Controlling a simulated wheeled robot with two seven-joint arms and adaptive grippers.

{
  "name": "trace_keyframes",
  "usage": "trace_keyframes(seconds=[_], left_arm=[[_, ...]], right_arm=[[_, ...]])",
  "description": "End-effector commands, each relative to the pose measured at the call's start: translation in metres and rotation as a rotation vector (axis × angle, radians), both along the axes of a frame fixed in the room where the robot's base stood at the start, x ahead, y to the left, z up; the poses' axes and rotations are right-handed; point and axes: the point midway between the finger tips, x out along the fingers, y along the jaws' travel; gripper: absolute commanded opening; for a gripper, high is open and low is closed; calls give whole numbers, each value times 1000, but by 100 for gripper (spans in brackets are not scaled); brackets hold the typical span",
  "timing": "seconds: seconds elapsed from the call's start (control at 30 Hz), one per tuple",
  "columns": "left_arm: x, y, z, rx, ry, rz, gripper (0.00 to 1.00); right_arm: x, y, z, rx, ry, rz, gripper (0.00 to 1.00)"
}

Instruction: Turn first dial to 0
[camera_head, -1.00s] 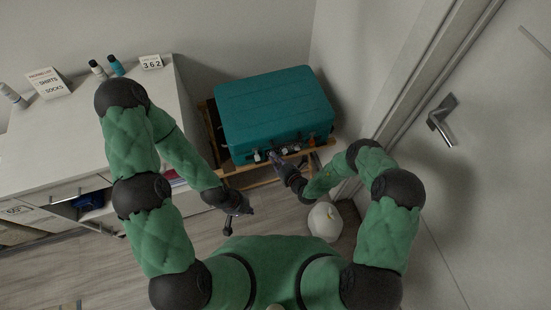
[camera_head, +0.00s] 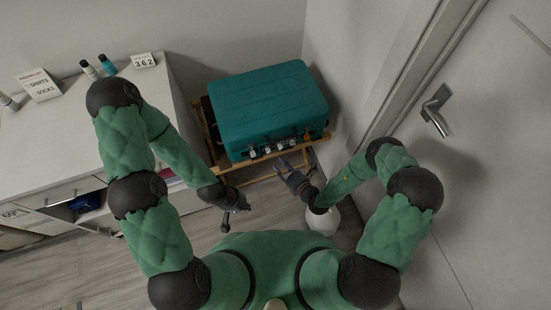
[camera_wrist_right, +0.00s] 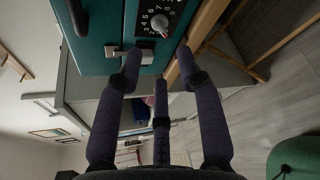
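A teal suitcase (camera_head: 268,105) lies closed on a wooden rack, its front edge carrying latches and small dials. In the right wrist view a black dial plate (camera_wrist_right: 157,15) with white numbers and a silver knob (camera_wrist_right: 160,24) sits on the teal case front (camera_wrist_right: 95,25). The digits are too small to tell the setting. My right gripper (camera_head: 290,170) is just in front of the case, apart from it. Its fingers are spread and empty in the right wrist view (camera_wrist_right: 160,62), below the knob. My left gripper (camera_head: 236,212) hangs empty, left of and below the case, with fingers apart.
A card reading 362 (camera_head: 143,60) stands on the white dresser (camera_head: 60,130) at left, beside bottles and a sign. The wooden rack (camera_head: 255,179) supports the case. A white door with a handle (camera_head: 437,110) is at right. A white round object (camera_head: 322,222) is on the floor.

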Motion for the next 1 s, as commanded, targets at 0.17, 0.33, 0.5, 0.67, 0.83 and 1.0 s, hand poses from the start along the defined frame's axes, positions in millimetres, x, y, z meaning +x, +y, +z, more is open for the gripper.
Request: trace_keyframes(seconds=[0.17,0.33,0.5,0.67,0.83,1.0], left_arm=[[0,0,0,0,0,0,0],[0,0,0,0,0,0,0],[0,0,0,0,0,0,0],[0,0,0,0,0,0,0],[0,0,0,0,0,0,0],[0,0,0,0,0,0,0]], right_arm=[[-20,-15,7,0,0,-3,37],[-28,-20,10,0,0,-1,37],[-30,-20,10,0,-2,0,37],[-30,-20,10,0,-1,1,37],[-30,-20,10,-1,-1,0,37],[-31,-17,11,-2,0,15,37]])
